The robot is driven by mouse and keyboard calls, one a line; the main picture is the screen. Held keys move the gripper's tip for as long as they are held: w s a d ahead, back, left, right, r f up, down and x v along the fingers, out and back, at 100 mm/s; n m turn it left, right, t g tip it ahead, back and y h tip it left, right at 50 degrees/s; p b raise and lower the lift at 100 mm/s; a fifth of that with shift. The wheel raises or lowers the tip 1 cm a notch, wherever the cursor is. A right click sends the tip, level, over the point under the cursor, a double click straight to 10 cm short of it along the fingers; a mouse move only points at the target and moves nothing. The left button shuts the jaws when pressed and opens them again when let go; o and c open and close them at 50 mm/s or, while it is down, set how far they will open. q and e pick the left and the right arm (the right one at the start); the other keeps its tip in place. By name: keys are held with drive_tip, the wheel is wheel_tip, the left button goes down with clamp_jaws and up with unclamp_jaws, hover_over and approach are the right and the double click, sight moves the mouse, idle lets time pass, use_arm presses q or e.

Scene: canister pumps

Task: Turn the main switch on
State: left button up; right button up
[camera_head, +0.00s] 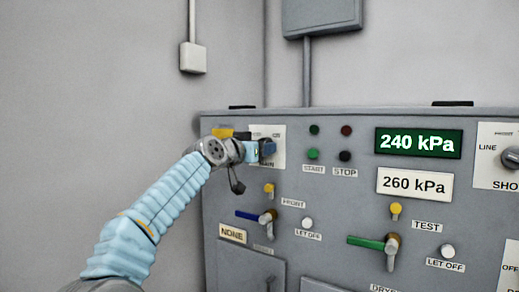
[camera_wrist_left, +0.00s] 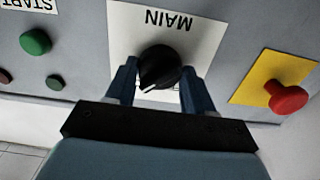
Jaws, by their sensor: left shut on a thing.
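The main switch (camera_wrist_left: 160,68) is a black rotary knob on a white plate marked MAIN (camera_wrist_left: 120,20), which appears upside down in the left wrist view. My left gripper (camera_wrist_left: 158,80) has one blue finger on each side of the knob and is shut on it. A white pointer line shows on the knob's lower left in that view. In the head view my left gripper (camera_head: 266,148) is at the MAIN plate (camera_head: 277,132) at the panel's upper left, and hides the knob. My right gripper is not in view.
A red button (camera_wrist_left: 288,98) on a yellow plate (camera_wrist_left: 270,75) is beside the switch. The grey panel (camera_head: 330,185) also carries start and stop buttons, a blue lever (camera_head: 248,215), a green lever (camera_head: 368,242) and a lit display reading 240 kPa (camera_head: 418,143). A placard below it reads 260 kPa.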

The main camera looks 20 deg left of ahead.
use_arm(q)
drive_tip(key=shift+f, duration=0.1)
drive_tip(key=o, duration=1)
drive_tip(key=shift+o, duration=0.2)
drive_tip(key=s+a+b, duration=0.2)
drive_tip(key=s+b, duration=0.2)
drive_tip(key=s, duration=0.9)
drive_tip(key=shift+s+b, duration=0.3)
drive_tip(key=shift+b, duration=0.1)
